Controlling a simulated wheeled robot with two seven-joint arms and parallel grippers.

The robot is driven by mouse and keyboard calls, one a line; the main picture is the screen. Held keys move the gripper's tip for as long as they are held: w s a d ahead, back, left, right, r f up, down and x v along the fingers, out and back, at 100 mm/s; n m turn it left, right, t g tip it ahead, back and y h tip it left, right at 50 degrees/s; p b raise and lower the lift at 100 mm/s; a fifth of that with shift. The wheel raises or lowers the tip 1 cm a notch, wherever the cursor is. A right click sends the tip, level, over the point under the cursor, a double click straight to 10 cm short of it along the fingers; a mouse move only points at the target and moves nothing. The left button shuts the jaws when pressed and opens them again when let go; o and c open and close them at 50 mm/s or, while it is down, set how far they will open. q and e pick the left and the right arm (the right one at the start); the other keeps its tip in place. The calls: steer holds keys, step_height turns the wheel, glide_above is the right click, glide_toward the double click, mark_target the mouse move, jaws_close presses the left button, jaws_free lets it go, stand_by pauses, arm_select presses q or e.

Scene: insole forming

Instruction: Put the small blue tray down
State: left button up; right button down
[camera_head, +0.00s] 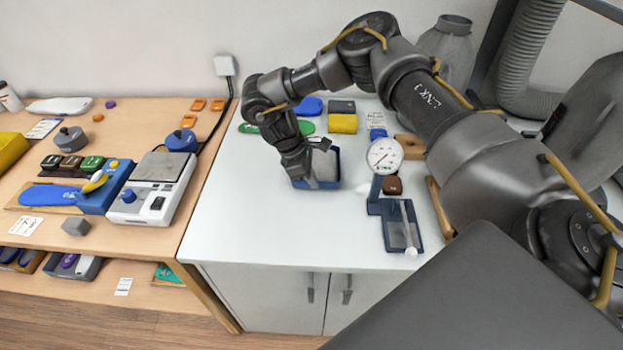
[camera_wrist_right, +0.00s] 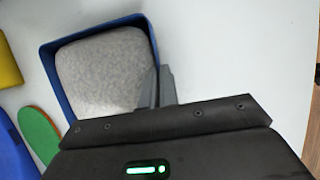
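The small blue tray (camera_head: 329,185) is over the white worktop, left of the dial gauge, with a grey speckled block (camera_head: 324,163) in it. My right gripper (camera_head: 309,180) reaches down to the tray's near left part. In the right wrist view the blue tray (camera_wrist_right: 55,85) surrounds the grey block (camera_wrist_right: 103,70). There the two fingers of my right gripper (camera_wrist_right: 158,87) stand close together with the tray's wall between them. The tray looks level; I cannot tell whether its bottom touches the worktop. My left gripper is out of view.
Yellow (camera_head: 342,124) and blue pieces lie behind. The white worktop (camera_head: 270,225) is clear in front and to the left.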

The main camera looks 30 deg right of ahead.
steer(key=shift+d+f, duration=0.1)
steer(key=shift+f, duration=0.2)
steer(key=c, duration=1.7)
jaws_free()
steer(key=shift+f, duration=0.1)
